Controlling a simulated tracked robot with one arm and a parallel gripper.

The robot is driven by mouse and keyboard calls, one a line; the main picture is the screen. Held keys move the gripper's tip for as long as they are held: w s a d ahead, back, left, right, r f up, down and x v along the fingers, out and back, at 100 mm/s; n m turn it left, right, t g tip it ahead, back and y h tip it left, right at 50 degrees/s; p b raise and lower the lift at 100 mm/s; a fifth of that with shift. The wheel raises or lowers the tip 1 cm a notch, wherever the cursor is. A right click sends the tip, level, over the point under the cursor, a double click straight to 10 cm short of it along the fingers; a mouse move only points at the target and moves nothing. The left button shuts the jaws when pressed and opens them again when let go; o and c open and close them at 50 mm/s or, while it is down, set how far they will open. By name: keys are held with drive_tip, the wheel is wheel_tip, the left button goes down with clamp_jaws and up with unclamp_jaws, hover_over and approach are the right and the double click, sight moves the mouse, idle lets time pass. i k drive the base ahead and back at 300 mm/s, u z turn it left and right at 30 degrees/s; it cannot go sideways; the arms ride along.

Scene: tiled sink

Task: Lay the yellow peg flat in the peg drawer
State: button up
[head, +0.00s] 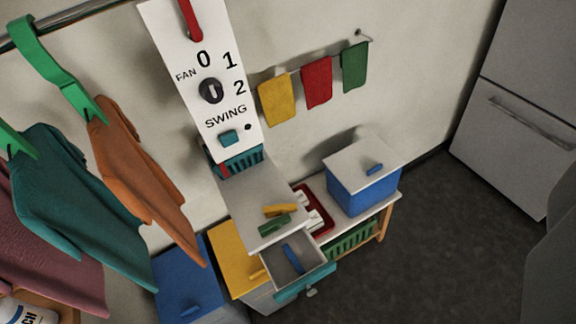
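The yellow peg (280,210) lies on the light grey top of a small cabinet, near its right edge. A green peg (275,227) lies just in front of it. The peg drawer (307,283) has a teal front and is pulled out below that top. A blue peg (293,258) lies inside the drawer, and bare grey floor shows around it. My gripper is not in view, so its opening and anything in it cannot be seen.
Right of the drawer stand a red tray (325,219) with white items and a blue box (365,187) with a pale lid. A yellow-topped unit (233,262) stands left. Clothes hang at left, including a teal shirt (70,195). Dark floor (440,250) is open at right.

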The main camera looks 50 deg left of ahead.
sight(304, 254)
drive_tip(key=u, duration=2.8)
drive_tip(key=k, duration=0.95)
drive_tip(key=z, duration=1.65)
drive_tip(key=i, duration=1)
drive_tip(key=z, duration=0.05)
